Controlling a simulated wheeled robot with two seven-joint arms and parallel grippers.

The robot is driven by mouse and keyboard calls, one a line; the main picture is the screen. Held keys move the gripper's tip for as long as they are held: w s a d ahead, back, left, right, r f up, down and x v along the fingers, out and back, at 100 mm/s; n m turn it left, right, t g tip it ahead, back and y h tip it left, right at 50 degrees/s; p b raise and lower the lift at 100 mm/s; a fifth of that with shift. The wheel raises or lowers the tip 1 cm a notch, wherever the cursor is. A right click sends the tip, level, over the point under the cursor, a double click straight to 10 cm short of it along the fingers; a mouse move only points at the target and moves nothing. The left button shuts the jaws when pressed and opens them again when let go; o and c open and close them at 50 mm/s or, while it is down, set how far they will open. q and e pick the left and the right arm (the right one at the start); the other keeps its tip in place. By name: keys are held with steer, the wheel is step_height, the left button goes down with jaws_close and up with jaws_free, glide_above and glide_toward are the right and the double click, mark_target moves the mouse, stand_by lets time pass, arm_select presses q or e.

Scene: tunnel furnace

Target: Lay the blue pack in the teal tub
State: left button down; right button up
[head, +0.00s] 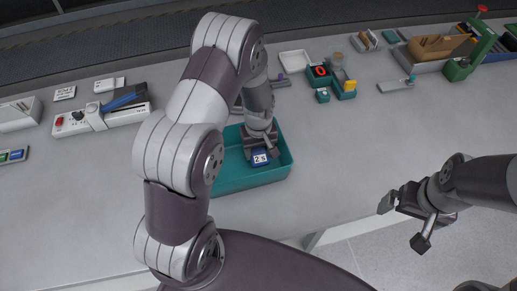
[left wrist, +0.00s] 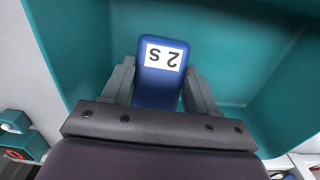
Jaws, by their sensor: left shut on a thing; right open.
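The blue pack (head: 261,159) carries a white label reading "2 S" and shows close up in the left wrist view (left wrist: 158,90). My left gripper (head: 260,148) is shut on the pack, with one finger on each side of it. The pack is over or inside the teal tub (head: 240,181); I cannot tell whether it touches the tub's floor. The tub's walls also surround the pack in the left wrist view (left wrist: 270,60). My right gripper (head: 404,220) is open and empty, off the table's front edge at the right.
A grey device with a red switch (head: 100,119) stands at the left. Small teal holders (head: 343,90) and a white tray (head: 294,60) sit behind the tub. A green stand (head: 470,60) and a box of brown parts (head: 438,50) are at the back right. The table right of the tub is clear.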

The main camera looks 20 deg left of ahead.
mark_target(259, 152)
arm_select(q)
steer(key=shift+f, duration=0.35)
stand_by(0.7)
jaws_free()
stand_by(0.4)
step_height(259, 152, up, 16)
steer(key=p, duration=1.3)
